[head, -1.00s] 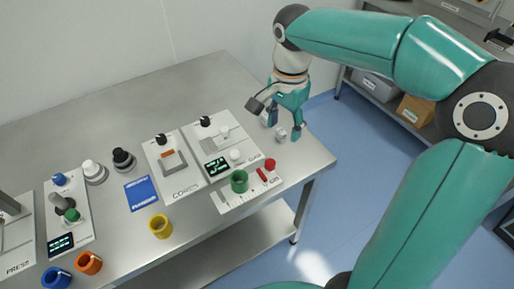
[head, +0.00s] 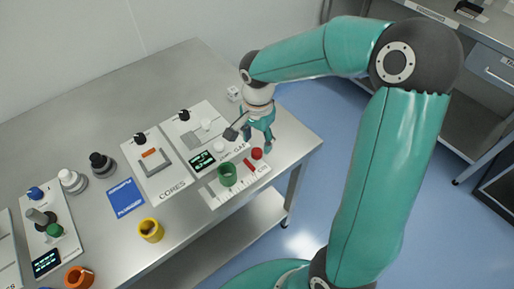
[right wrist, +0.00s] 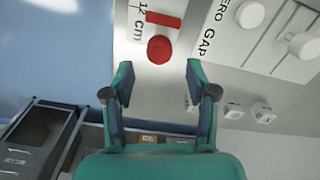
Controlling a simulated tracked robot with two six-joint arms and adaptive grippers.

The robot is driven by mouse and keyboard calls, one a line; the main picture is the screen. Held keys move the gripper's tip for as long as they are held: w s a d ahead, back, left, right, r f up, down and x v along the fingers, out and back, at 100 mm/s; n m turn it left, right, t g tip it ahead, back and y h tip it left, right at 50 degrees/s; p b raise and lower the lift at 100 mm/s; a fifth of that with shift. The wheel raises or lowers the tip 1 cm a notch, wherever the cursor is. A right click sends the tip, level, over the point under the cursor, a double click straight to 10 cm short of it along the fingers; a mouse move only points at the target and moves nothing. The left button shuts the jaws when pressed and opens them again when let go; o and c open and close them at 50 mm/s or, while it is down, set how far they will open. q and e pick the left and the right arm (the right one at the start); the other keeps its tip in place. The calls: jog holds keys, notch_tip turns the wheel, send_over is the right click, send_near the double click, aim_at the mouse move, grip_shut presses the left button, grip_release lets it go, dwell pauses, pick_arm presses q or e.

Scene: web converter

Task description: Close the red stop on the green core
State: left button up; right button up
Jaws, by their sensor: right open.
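The green core (head: 227,174) is a green ring standing on a white scale plate (head: 216,197) near the table's front right edge. The red stop shows as a red bar (head: 249,165) lying across the plate, right of the core and apart from it, with a round red knob (head: 257,153) beyond it. In the right wrist view the knob (right wrist: 160,49) and bar (right wrist: 163,19) lie ahead of the fingers; the core is out of that view. My right gripper (head: 257,141) is open and empty, just behind the knob. My left gripper is not in view.
Left of the plate stand a screen unit (head: 202,161), the cores tray (head: 170,190), a blue booklet (head: 126,198) and a yellow ring (head: 151,230). Bare table lies at the front, between the yellow ring and plate.

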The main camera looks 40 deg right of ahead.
aim_at(258, 150)
jog(key=shift+f, duration=2)
jog(key=c, duration=0.9)
jog(key=shift+o, duration=0.2)
